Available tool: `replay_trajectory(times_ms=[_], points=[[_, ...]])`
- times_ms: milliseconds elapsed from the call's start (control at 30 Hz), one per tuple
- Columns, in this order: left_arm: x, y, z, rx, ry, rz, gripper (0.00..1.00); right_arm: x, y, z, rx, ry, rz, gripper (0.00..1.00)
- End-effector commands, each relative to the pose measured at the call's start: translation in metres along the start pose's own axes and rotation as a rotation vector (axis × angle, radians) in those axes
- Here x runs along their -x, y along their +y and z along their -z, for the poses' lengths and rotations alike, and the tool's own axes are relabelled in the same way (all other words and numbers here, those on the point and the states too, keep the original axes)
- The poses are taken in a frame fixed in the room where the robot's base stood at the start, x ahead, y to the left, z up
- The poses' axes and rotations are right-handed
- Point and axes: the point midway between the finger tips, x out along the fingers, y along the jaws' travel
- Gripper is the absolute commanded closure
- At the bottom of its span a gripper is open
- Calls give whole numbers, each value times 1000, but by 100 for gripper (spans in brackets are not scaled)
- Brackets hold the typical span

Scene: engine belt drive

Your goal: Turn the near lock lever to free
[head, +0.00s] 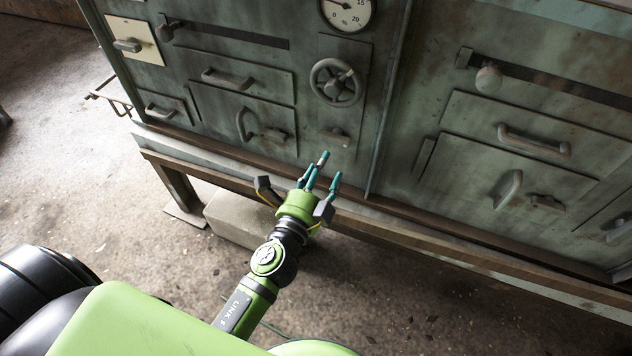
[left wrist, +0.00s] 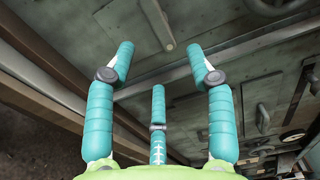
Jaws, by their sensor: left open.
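The cabinet front (head: 360,130) carries several small levers, and I cannot tell for sure which is the near lock lever. One small lever (head: 336,137) sits low on a narrow panel under the handwheel, just beyond my fingertips. Others are a lever (head: 271,134) on the left lower door and one (head: 547,203) on the right lower door. My left gripper (head: 322,168) is open and empty in front of the cabinet's lower edge. In the left wrist view its three teal fingers (left wrist: 160,65) are spread, with a pale bar (left wrist: 157,24) on the panel beyond them. My right gripper is not in view.
A handwheel (head: 337,82) and a dial gauge (head: 347,10) are above the small lever. Drawer handles (head: 534,142) stick out of the front. A rusty ledge (head: 420,222) runs along the cabinet's base. A pale block (head: 235,215) lies under it; the floor in front is mostly clear.

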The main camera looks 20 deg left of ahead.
Motion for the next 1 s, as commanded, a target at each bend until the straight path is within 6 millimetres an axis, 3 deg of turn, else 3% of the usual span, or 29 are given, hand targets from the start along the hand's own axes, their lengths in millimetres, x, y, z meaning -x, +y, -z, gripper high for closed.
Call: replay_trajectory(times_ms=[100, 300, 900, 1000], points=[[20, 0, 0, 5, -4, -2, 46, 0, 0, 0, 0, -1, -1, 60], [36, 0, 0, 1, -1, 1, 46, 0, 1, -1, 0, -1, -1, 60], [38, 0, 0, 0, 0, 0, 46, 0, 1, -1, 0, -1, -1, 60], [38, 12, 2, 30, 5, -24, 46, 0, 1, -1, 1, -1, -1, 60]])
